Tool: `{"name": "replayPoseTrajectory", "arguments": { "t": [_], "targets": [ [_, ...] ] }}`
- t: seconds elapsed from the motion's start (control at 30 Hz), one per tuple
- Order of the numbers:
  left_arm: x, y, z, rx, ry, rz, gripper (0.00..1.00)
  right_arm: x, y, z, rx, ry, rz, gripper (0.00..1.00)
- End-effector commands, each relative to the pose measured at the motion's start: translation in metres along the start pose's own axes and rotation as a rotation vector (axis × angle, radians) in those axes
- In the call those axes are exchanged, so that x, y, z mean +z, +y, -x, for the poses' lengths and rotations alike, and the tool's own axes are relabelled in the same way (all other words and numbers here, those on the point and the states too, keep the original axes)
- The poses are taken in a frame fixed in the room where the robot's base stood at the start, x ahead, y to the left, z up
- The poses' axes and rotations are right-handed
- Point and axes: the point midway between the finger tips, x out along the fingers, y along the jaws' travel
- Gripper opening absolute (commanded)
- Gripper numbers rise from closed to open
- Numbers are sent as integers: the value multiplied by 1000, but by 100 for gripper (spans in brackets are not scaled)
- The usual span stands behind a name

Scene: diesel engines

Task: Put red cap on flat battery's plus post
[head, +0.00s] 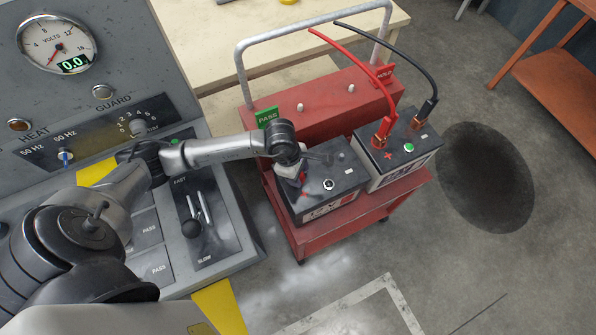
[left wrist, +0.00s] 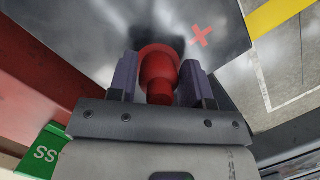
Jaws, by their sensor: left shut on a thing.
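The left battery (head: 318,194), dark-topped with a white and red label, sits on the red cart, with no cables on it. My left gripper (head: 292,174) is over the left end of this battery. In the left wrist view, my left gripper (left wrist: 160,84) is shut on the red cap (left wrist: 158,72), close to the battery top (left wrist: 90,30) and its red plus mark (left wrist: 201,36). The post under the cap is hidden, so I cannot tell whether the cap touches it. My right gripper is not in view.
A second battery (head: 397,160) stands to the right, with a red clamp (head: 381,132) and a black clamp (head: 427,108) on it. The red cart (head: 330,237) has a green PASS sign (head: 267,117) and red HOLD sign (head: 385,75). A control console (head: 232,232) borders the left.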

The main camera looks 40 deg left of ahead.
Motion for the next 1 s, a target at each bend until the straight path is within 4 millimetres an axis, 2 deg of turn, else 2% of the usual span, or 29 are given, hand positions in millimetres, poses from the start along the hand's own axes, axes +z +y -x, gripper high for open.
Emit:
{"name": "replayPoseTrajectory", "arguments": {
  "t": [0.3,0.33,0.63,0.87,1.0],
  "targets": [
    [0,0,-1,1,0,0,23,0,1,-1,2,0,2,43],
    [0,0,-1,1,0,0,47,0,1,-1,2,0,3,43],
    [0,0,-1,1,0,0,75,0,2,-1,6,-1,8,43],
    [0,0,0,1,0,0,75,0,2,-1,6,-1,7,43],
    [0,1,10,4,1,-1,75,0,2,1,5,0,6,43]
  ]
}}
